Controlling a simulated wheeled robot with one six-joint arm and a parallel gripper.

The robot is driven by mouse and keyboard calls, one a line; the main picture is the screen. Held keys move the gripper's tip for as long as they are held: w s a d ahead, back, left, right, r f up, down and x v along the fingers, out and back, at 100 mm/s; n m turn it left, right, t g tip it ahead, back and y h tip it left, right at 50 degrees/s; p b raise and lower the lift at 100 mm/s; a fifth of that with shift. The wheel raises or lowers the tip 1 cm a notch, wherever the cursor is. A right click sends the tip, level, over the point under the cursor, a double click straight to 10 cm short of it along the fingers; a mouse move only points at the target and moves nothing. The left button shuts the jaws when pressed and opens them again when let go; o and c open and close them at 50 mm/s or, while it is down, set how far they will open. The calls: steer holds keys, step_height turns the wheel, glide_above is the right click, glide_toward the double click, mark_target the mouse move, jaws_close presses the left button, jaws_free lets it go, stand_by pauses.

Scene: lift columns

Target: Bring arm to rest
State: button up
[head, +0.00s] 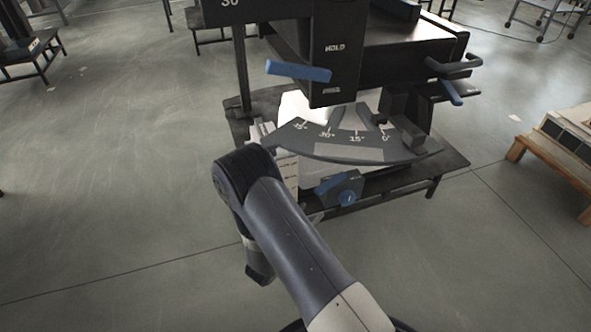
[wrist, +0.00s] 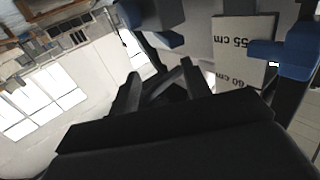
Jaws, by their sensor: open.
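My arm (head: 295,240) rises from the bottom of the head view and bends at a dark joint in front of a dark machine on a low table. My gripper is not clearly visible there. In the wrist view my gripper (wrist: 160,88) shows two dark fingers standing apart, with nothing seen held between them. Behind them is a pale scale strip (wrist: 240,45) with upside-down marks of 55 and 60 cm. A blue handle (wrist: 285,55) lies to the right of the strip.
The machine has a grey angle plate (head: 350,146), a blue lever (head: 298,71) and a blue-knobbed block (head: 340,188) close to my arm. Its low table (head: 450,162) extends right. A wooden-framed bench (head: 555,150) stands far right.

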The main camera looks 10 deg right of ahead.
steer(key=shift+b+x, duration=0.8)
steer(key=shift+x, duration=2.15)
